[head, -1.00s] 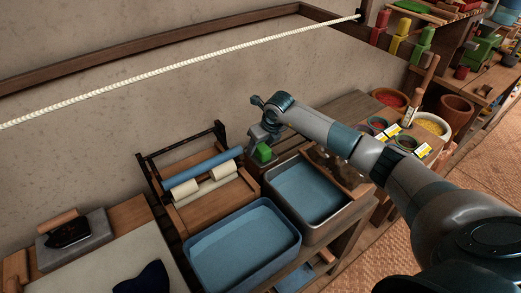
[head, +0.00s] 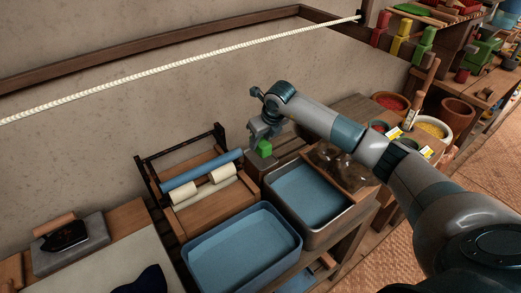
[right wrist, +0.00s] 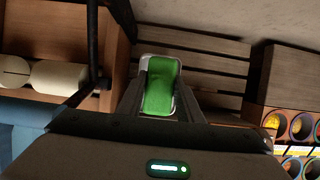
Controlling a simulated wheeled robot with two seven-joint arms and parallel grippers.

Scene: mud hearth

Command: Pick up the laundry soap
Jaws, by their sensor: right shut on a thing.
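The laundry soap is a green block (head: 265,147) beside the washboard rack, at the back of the bench. My right gripper (head: 263,141) is over it, pointing down, and shut on it. In the right wrist view the green soap (right wrist: 160,90) sits between the two fingers, with a pale grey rim showing around its far end. The slatted wooden surface shows below and beyond it. The soap's lower side is hidden. My left gripper is not in view.
Two basins of blue water, a blue one (head: 240,250) and a grey one (head: 338,222), stand in front. A wooden rack with rollers (head: 176,205) is to the left. Glass jars (head: 345,165) are to the right. A rope (head: 180,70) runs above.

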